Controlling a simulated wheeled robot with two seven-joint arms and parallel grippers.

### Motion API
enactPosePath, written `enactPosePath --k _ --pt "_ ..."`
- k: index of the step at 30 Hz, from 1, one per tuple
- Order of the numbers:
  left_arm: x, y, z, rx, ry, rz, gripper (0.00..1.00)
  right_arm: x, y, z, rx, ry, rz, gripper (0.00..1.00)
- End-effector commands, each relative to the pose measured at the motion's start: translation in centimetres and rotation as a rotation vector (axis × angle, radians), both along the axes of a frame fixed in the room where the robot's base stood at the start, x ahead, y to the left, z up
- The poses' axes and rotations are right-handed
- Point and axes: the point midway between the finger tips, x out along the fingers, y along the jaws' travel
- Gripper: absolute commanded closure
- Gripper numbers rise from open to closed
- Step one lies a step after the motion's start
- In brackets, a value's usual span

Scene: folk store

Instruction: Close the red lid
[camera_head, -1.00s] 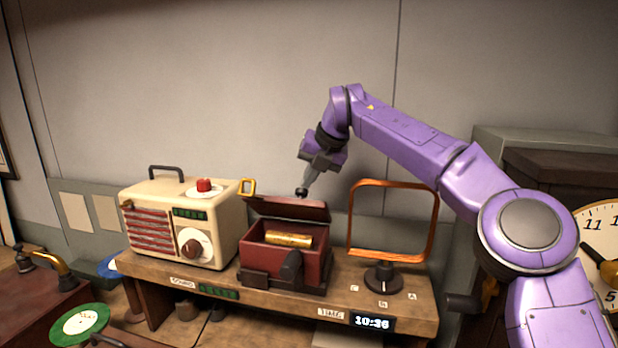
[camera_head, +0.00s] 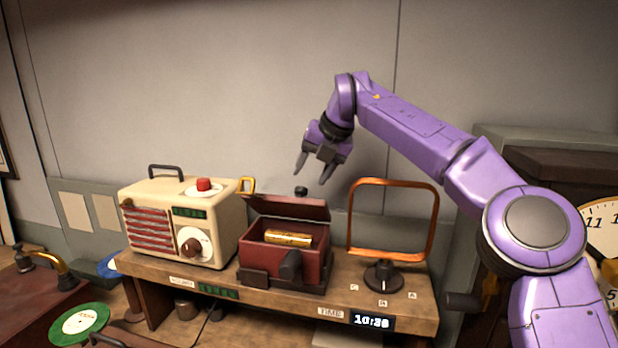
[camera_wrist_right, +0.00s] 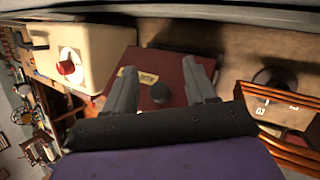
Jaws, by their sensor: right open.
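The red lid (camera_head: 287,208) stands raised at the back of a small red box (camera_head: 262,259) in the head view. A dark knob (camera_head: 301,191) shows at the lid's upper edge. A brass cylinder (camera_head: 288,238) lies inside the box. My right gripper (camera_head: 314,173) is open and empty, above the lid and apart from it. In the right wrist view the lid (camera_wrist_right: 179,71) and its dark knob (camera_wrist_right: 160,92) show between and beyond the two fingers. My left gripper is not in view.
A cream radio (camera_head: 182,222) with a red button stands left of the box. An orange square loop (camera_head: 433,226) on a dark dial stands to the right. All rest on a wooden shelf (camera_head: 146,268) with a clock display. The wall space above is free.

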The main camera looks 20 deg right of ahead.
Motion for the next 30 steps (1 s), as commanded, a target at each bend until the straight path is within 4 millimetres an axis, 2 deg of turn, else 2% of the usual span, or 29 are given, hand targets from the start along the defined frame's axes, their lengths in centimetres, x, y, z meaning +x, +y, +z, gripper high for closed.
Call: enactPosePath --k 6,10,14,23,28,29,30 --pt "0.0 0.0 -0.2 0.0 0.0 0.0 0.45 -2.5 -1.0 4.7 0.001 -0.004 0.0 0.44" --pt "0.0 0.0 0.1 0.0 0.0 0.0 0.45 -3.5 -1.5 6.5 0.001 -0.002 -0.001 0.44" --pt "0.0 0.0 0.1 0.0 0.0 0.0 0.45 -4.0 -1.6 7.1 0.001 0.0 0.001 0.44" --pt "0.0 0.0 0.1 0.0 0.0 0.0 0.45 -4.3 -1.4 7.0 -0.022 0.015 -0.007 0.45" --pt "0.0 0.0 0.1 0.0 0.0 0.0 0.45 -7.1 -0.3 6.9 -0.221 0.138 -0.14 0.45" --pt "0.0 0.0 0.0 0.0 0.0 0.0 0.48 -7.6 -0.1 7.0 -0.255 0.154 -0.172 0.48" --pt "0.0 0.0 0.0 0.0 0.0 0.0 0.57 -8.1 0.1 7.1 -0.29 0.169 -0.21 0.57"
